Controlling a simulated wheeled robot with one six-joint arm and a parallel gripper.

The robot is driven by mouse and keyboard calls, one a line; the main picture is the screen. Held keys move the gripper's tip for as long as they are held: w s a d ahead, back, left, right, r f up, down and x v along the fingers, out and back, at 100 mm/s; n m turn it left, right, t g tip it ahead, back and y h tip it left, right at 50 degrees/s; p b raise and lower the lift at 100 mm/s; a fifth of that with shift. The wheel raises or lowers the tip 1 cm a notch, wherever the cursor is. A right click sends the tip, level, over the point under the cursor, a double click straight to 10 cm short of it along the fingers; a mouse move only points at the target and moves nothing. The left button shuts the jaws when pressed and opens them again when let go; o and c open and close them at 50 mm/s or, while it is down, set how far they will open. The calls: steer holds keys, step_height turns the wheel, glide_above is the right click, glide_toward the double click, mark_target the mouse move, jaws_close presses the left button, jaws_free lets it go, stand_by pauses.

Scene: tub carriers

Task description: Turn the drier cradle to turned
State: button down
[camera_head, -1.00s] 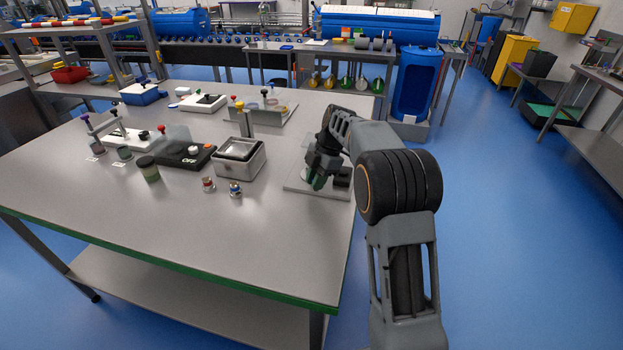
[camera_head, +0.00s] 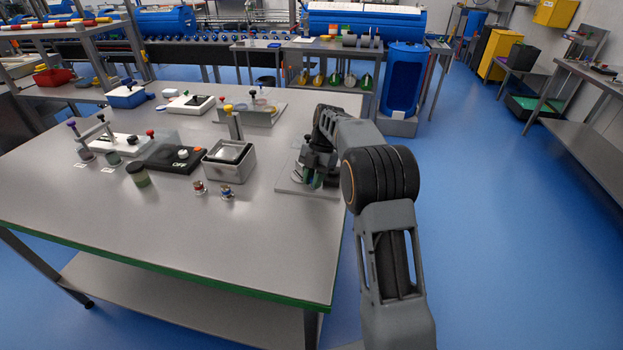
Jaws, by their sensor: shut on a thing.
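A flat grey base plate (camera_head: 292,189) lies at the right edge of the steel table. The drier cradle appears to be the small fixture on this plate, mostly hidden by my gripper. A small pale part (camera_head: 297,174) shows on the left of the gripper. The exact grip and the cradle's angle are too small and covered to tell.
A metal tub (camera_head: 230,165) stands left of the plate, with two small capped jars (camera_head: 226,193) in front. A black box (camera_head: 172,159) reading OFF and a dark green jar (camera_head: 138,175) stand further left. The table's front is clear.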

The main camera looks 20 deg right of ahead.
steer(key=shift+r, duration=0.15)
stand_by(0.3)
steer(key=c, duration=1.3)
jaws_free()
steer(key=p+v, duration=0.3)
steer(key=v, duration=1)
steer(key=shift+w+d+r, duration=0.15)
steer(key=shift+w+r, duration=0.05)
steer(key=shift+r, duration=0.05)
